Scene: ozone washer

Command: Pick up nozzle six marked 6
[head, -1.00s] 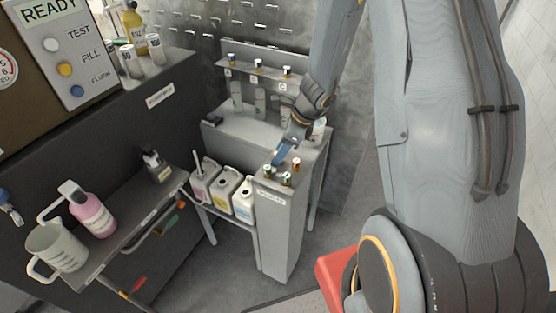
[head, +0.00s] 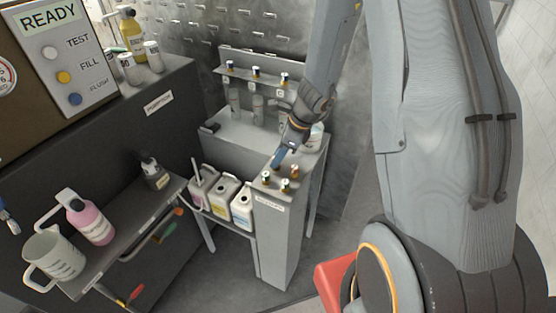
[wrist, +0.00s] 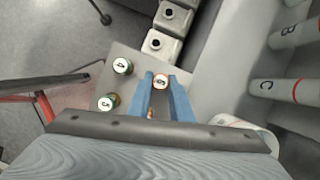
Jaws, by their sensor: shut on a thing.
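Nozzle six (wrist: 161,79), with a white top marked 6 and a copper-orange rim, sits between the blue fingers of my gripper (wrist: 160,77) in the wrist view. The gripper is shut on it. I cannot tell whether the nozzle is clear of the pedestal.
Nozzle 4 (wrist: 122,66) and nozzle 5 (wrist: 109,102) stand close by on the pedestal (head: 277,235).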

